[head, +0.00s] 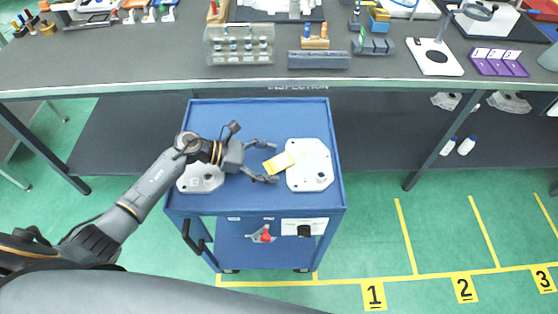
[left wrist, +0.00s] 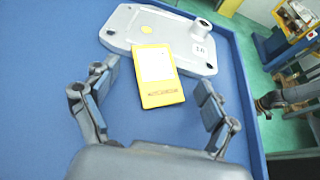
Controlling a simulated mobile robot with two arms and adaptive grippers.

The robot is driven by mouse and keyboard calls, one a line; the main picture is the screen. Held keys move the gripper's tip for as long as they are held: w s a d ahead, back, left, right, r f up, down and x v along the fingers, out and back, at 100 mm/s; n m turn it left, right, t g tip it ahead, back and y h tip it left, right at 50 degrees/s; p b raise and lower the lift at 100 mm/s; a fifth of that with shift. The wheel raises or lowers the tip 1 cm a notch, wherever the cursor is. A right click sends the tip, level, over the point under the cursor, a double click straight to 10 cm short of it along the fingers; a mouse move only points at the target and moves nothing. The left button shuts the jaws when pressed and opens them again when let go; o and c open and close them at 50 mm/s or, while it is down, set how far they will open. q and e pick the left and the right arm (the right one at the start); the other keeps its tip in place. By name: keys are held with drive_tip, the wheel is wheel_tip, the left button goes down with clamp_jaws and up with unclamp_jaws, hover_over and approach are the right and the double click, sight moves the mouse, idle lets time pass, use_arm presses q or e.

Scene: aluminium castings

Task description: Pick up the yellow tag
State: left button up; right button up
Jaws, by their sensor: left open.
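The yellow tag (head: 280,162) is a flat card with a white panel. It lies on the blue cart top, its far end against or over the edge of the right light-grey casting (head: 310,172). In the left wrist view the tag (left wrist: 157,84) overlaps the near edge of the casting (left wrist: 208,46). My left gripper (head: 270,162) is open and empty, with its fingers on either side of the tag's near end. In the left wrist view the open fingers (left wrist: 150,98) flank the tag without touching it. My right gripper does not show.
A second casting (head: 202,180) lies on the left of the blue cart (head: 255,205), partly under my left arm. The grey inspection bench (head: 150,68) with tools and fixtures stands behind the cart. Green floor with numbered yellow bays (head: 465,290) lies to the right.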

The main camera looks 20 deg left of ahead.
use_arm(q)
drive_tip(key=c, duration=1.2)
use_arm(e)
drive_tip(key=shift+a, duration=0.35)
use_arm(q)
drive_tip(key=shift+a, duration=0.1)
drive_tip(key=shift+r, duration=0.1)
